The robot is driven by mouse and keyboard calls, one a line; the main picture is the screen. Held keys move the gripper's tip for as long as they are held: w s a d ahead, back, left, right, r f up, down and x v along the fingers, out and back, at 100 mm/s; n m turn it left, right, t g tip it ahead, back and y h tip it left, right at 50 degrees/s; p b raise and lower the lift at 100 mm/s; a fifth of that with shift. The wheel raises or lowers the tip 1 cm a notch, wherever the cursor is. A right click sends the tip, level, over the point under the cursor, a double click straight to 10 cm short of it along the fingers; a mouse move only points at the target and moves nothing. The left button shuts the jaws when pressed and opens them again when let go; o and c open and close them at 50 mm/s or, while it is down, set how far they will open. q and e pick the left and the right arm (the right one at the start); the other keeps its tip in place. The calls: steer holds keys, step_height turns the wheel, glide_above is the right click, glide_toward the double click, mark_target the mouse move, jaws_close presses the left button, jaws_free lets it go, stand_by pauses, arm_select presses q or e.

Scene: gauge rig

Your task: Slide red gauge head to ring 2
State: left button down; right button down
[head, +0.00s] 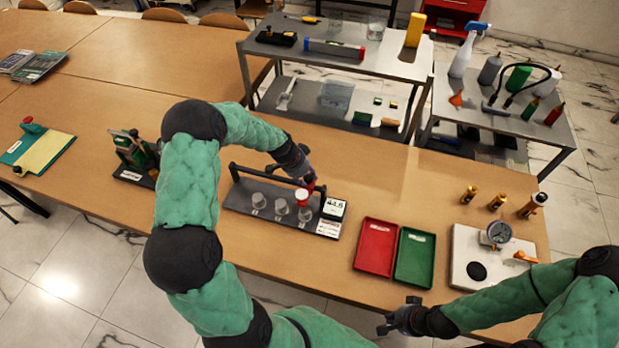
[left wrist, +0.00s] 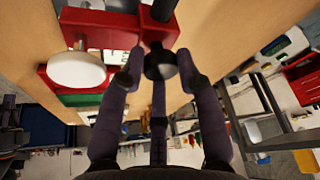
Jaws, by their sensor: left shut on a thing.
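The dark gauge rig (head: 236,205) stands on the bench, with a rail and several grey ring cylinders along its base. The red gauge head (head: 309,185) is near the rail's right end, above or beside the rightmost ring cylinder (head: 305,214). In the left wrist view, the red head (left wrist: 110,30) sits on the black rail (left wrist: 163,9), with a white disc (left wrist: 76,69) on it. My left gripper (head: 304,179) is shut on the head's black knob (left wrist: 160,62), one finger on either side. My right gripper (head: 397,316) looks open and empty near the front edge.
A white readout (head: 334,208) sits at the rig's right end. Red (head: 376,247) and green (head: 414,257) trays lie to its right, then a white plate with a dial gauge (head: 498,232). A green device (head: 134,150) stands left of the rig. Carts stand behind the bench.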

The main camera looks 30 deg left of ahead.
arm_select(q)
steer(key=a+b, duration=0.1)
steer(key=a, duration=0.1)
steer(key=s+a+b, duration=0.1)
steer(key=a, duration=0.2)
steer(key=a+b, duration=0.2)
steer(key=shift+s+a+r, duration=0.1)
steer(key=shift+s+a, duration=0.05)
steer(key=shift+s+a+r, duration=0.1)
steer(key=shift+a+r, duration=0.05)
steer(key=shift+a, duration=0.25)
steer(key=c, duration=1)
jaws_free()
steer(key=shift+o, duration=0.5)
steer(key=shift+d, duration=0.1)
steer(key=v, duration=1.1)
steer(key=shift+s+r, duration=0.15)
steer(key=shift+r, duration=0.2)
